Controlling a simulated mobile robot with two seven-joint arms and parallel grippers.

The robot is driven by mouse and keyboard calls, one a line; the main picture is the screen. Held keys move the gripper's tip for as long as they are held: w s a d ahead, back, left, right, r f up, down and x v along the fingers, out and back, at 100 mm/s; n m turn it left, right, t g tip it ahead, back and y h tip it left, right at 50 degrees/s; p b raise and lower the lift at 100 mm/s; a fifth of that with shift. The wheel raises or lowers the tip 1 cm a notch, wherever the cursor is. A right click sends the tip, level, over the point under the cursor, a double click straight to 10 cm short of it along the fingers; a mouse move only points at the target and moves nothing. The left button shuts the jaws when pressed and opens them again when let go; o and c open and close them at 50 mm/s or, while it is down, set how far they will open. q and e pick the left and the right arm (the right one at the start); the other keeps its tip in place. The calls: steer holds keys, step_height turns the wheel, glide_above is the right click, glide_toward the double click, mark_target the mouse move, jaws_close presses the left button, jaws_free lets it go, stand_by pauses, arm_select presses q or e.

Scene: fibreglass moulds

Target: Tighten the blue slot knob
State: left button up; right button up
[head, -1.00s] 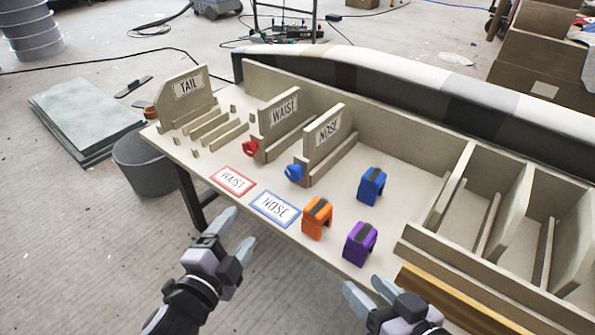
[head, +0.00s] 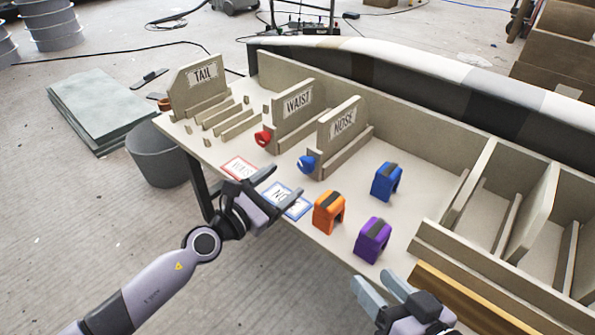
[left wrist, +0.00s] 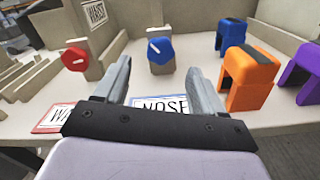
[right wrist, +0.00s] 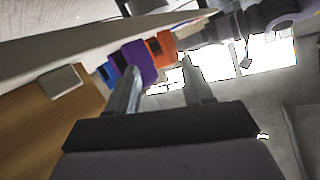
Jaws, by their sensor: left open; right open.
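The blue slot knob (head: 306,164) sits at the front end of the slot that holds the upright NOSE board (head: 341,128). In the left wrist view the blue knob (left wrist: 160,51) faces me with a white pointer mark, between and beyond the fingertips. My left gripper (head: 283,187) is open and empty, over the table's front edge above the NOSE card (head: 291,207), short of the knob and apart from it. My right gripper (head: 381,287) is open and empty in front of the table at the lower right; it also shows in the right wrist view (right wrist: 160,82).
A red knob (head: 263,138) is at the WAIST board (head: 297,103), left of the blue one. Blue (head: 387,181), orange (head: 328,212) and purple (head: 372,240) clamp-like blocks stand to the right. The TAIL board (head: 196,85) stands at the far left.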

mark_target(302, 167)
arm_select(q)
steer(key=b+x, duration=0.1)
steer(key=x, duration=0.4)
steer(key=shift+w+d, duration=0.25)
steer(key=shift+c, duration=0.3)
steer(key=c, duration=1)
